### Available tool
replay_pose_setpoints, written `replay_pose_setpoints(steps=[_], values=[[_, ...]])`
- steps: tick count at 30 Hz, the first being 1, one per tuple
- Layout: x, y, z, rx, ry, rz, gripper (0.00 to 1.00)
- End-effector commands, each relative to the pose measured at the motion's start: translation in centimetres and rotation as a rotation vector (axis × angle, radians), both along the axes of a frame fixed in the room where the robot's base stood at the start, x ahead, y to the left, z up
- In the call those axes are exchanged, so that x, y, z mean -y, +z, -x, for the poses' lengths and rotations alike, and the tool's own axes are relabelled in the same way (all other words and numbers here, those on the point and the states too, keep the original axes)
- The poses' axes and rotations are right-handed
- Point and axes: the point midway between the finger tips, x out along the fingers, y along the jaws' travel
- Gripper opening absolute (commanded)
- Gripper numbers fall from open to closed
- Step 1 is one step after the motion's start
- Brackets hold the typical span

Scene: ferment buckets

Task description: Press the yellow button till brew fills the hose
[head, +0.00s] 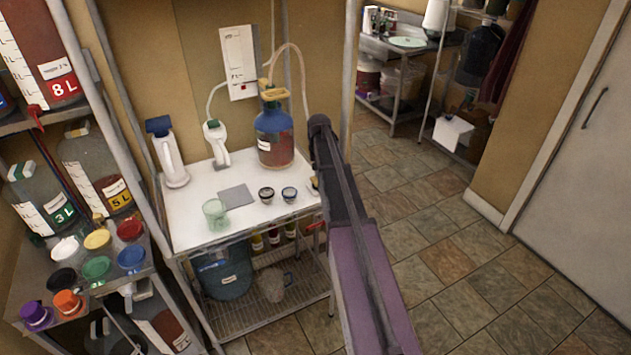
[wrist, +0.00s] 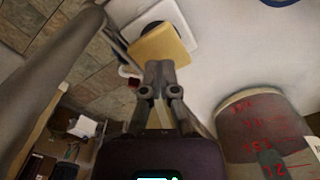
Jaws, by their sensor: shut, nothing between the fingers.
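The yellow button (wrist: 158,48) is a square pad on a white base (wrist: 180,15) in the wrist view. In the head view only a small yellowish bit (head: 314,184) shows beside my arm at the table's right edge. My gripper (wrist: 160,70) is shut and empty, its fingertips over the button's near edge; I cannot tell whether they touch it. My arm hides the gripper in the head view. A jug with a blue top (head: 273,122) holds reddish-brown brew. A pale hose (head: 290,46) arcs from above it; another hose (head: 212,98) runs to a white handle (head: 216,145). Whether brew is inside them is unclear.
A marked vessel (wrist: 262,125) stands right of my gripper. Tiled floor is free at right.

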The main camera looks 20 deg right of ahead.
Motion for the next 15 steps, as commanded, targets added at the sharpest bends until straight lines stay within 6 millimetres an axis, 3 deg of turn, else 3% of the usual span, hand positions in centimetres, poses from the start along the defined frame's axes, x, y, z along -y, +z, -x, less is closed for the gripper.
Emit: replay_pose_setpoints(steps=[15], values=[[0.0,-1.4,0.0,0.000,0.000,0.000,0.00]])
